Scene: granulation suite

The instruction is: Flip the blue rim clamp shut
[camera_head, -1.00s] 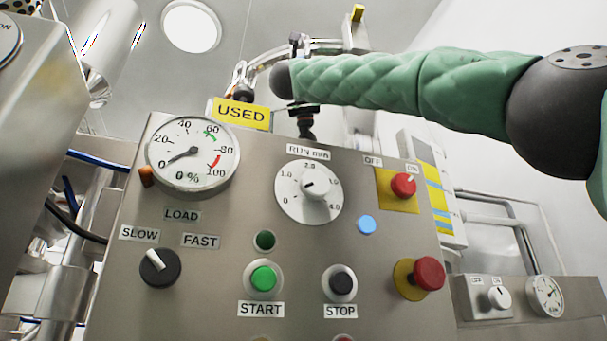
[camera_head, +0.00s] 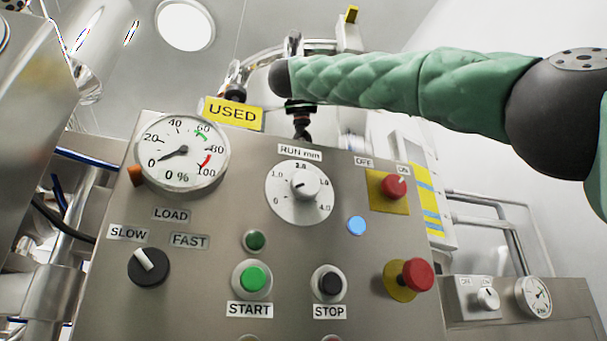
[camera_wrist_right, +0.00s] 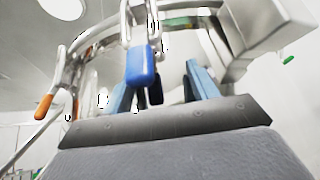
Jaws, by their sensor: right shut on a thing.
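In the right wrist view the blue rim clamp shows as a blue handle (camera_wrist_right: 141,66) hanging from a metal loop on the curved steel rim (camera_wrist_right: 100,35). My right gripper (camera_wrist_right: 166,76) is at this handle and shut on it. Its blue fingers rise from the dark palm plate, and the handle partly covers the left finger. How deep the handle sits between the fingers is hard to tell. In the head view my right arm reaches in from the right toward the rim, above the control panel; it hides the blue handle. My left gripper is not in view.
The steel control panel (camera_head: 215,215) with a gauge (camera_head: 182,151), knobs and buttons fills the middle of the head view, under my right arm. A yellow USED tag (camera_head: 232,113) hangs at its top. In the wrist view an orange-tipped handle (camera_wrist_right: 43,106) hangs left of my gripper.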

